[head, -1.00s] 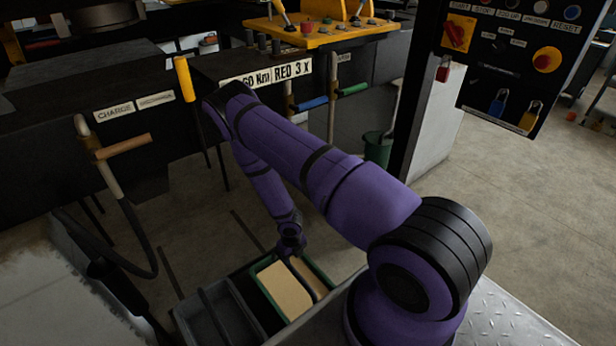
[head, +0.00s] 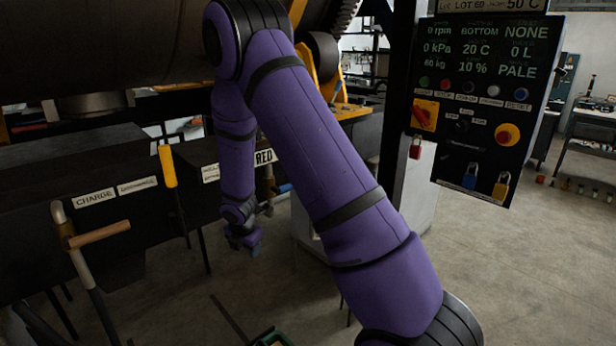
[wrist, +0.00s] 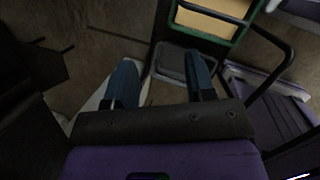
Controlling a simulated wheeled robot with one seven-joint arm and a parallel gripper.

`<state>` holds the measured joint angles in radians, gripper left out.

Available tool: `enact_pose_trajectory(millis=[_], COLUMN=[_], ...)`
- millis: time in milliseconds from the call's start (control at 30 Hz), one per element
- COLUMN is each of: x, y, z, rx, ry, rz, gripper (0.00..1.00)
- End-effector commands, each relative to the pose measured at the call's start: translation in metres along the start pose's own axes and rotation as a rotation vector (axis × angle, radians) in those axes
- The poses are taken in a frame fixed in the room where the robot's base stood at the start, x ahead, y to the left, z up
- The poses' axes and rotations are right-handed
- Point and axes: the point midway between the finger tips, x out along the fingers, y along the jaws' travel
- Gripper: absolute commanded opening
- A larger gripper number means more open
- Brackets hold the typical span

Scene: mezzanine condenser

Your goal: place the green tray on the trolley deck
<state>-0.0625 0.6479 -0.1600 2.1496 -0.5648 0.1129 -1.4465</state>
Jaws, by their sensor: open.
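The green tray (wrist: 200,37) shows at the top of the wrist view, with a flat tan surface inside its green rim. Only a corner of it shows at the bottom edge of the head view (head: 272,338). My gripper (head: 246,248) hangs in the air beyond the tray in the head view. In the wrist view my gripper (wrist: 160,75) has its two blue fingers wide apart with nothing between them. The green tray lies beyond the fingertips, apart from them. I cannot tell which surface is the trolley deck.
A grey tray (wrist: 172,62) sits beside the green one, and a dark curved rail (wrist: 284,62) runs on the right. A dark bench with a "CHARGE" label (head: 95,198) stands left. A control panel (head: 480,110) hangs right. Open floor (head: 520,270) lies at right.

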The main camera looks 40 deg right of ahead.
Motion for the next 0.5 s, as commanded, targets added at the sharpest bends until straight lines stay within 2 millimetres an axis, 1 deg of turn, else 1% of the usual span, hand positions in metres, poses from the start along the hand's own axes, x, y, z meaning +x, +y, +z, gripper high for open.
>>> enact_pose_trajectory(millis=[33, 67, 100, 267, 300, 500], x=[-0.023, -0.035, -0.051, -0.114, -0.13, -0.203], y=[0.002, 0.003, 0.003, -0.002, -0.004, -0.023], z=[0.005, 0.007, 0.009, 0.015, 0.016, 0.015], rx=[0.067, 0.11, 0.167, 0.394, 0.451, 0.728], ry=[-0.008, -0.012, -0.016, -0.021, -0.021, -0.006], rz=[0.014, 0.018, 0.024, 0.05, 0.055, 0.087], gripper=[0.5, 0.5, 0.5, 0.5, 0.5, 0.5])
